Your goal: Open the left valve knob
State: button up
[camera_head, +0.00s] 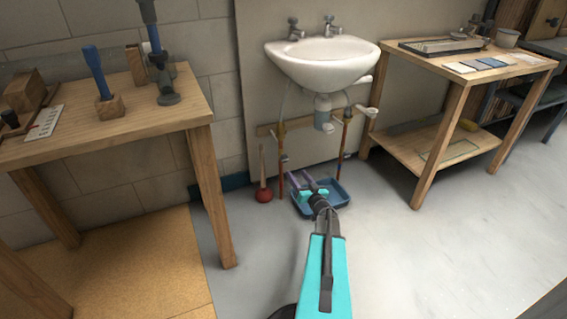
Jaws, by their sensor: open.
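Under the white sink (322,58), a left copper-coloured pipe (281,178) and a right one (345,135) run down the wall. A small fitting sits partway up the left pipe; it is too small to tell whether it is the left valve knob or how it is turned. Two taps stand on the sink, a left tap (294,30) and a right tap (330,27). My gripper (302,182) is open and seems empty. In the picture it lies over the blue tray, just right of the left pipe's lower end, apart from the fitting; its height is unclear.
The blue tray (337,200) is on the floor below the sink. A red plunger (264,195) stands left of the left pipe. A wooden workbench (110,125) with tools is at left, another wooden table (440,66) at right. The grey floor at front right is clear.

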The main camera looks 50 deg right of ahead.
aim_at(285, 159)
jog(key=shift+w, duration=0.15)
jog(key=b+x, duration=0.4)
jog(key=x, duration=0.7)
jog(key=shift+w+d+f, duration=0.1)
jog(key=shift+w+d, duration=0.05)
jog(key=shift+w, duration=0.2)
jog(key=shift+b+x, duration=0.5)
jog(key=shift+x, duration=0.4)
jog(key=c, duration=0.9)
jog(key=shift+a, duration=0.65)
jog(key=shift+c, duration=0.6)
jog(key=shift+d, duration=0.3)
jog(key=shift+w+d, duration=0.1)
jog(key=shift+d, duration=0.05)
jog(key=shift+c, duration=0.2)
